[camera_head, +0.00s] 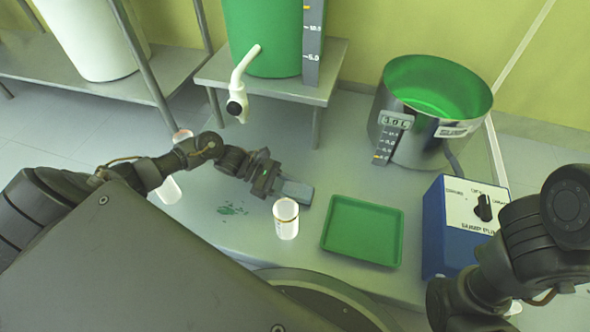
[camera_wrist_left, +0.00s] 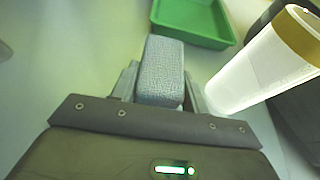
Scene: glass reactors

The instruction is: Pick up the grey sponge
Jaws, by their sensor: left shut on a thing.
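The grey sponge (camera_head: 297,192) is a small block at the tip of my left gripper (camera_head: 270,187) in the head view, over the grey table. In the left wrist view the sponge (camera_wrist_left: 162,72) sits between the two fingers of the left gripper (camera_wrist_left: 160,95), which is shut on it. I cannot tell whether the sponge touches the table. My right arm comes in at the lower right of the head view; its fingers are not visible.
A white cup (camera_head: 286,219) stands close to the sponge, with a green tray (camera_head: 362,231) to its right. A blue pump box (camera_head: 462,225) and a steel pot (camera_head: 452,131) stand further right. A green stain (camera_head: 232,209) lies on the table. A white spout (camera_head: 241,80) hangs behind.

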